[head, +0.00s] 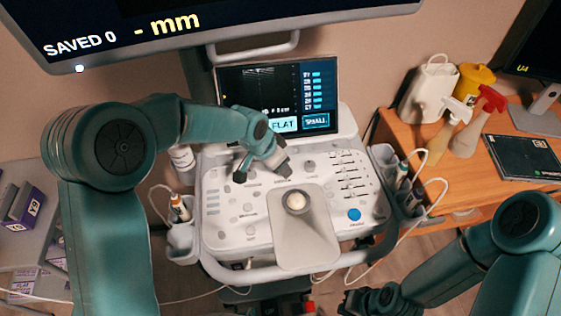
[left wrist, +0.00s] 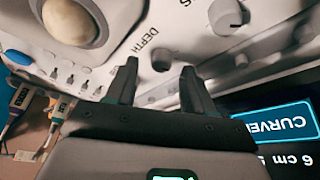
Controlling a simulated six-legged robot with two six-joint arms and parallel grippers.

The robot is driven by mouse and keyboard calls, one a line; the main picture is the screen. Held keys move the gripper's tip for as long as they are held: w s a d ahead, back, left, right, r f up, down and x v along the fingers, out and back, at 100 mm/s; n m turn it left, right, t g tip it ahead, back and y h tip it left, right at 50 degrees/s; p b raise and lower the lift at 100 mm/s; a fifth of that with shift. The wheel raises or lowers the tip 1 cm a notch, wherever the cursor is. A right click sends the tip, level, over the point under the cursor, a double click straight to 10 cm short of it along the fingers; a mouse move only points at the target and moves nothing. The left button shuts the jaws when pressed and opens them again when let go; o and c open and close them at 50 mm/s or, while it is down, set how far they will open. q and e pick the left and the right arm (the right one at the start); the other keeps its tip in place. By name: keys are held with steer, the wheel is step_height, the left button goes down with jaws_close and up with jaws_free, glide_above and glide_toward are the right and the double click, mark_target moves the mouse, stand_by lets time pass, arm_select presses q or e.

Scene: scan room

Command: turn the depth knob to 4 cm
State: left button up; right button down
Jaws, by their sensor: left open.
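The depth knob (left wrist: 162,60) is a small dark round knob beside the printed word DEPTH on the light grey console (head: 228,222). In the left wrist view it lies just beyond and between my left fingertips, with a gap on both sides. My left gripper (head: 263,172) is open and empty over the upper middle of the console; in the head view it hides the knob. The console screen (head: 262,88) shows a small cm readout, too small to read surely in the head view. My right gripper (head: 368,300) is low at the bottom edge, its jaws unclear.
A larger grey knob (left wrist: 228,16) stands near the depth knob. A trackball (head: 296,202) sits at the console's front. Probes hang in holders (head: 182,240) at both sides. Spray bottles (head: 466,125) stand on the wooden desk (head: 445,165) at right.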

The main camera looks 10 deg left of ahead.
arm_select(q)
steer(key=shift+w+f, duration=0.3)
steer(key=shift+f, duration=0.4)
steer(key=shift+d, duration=0.15)
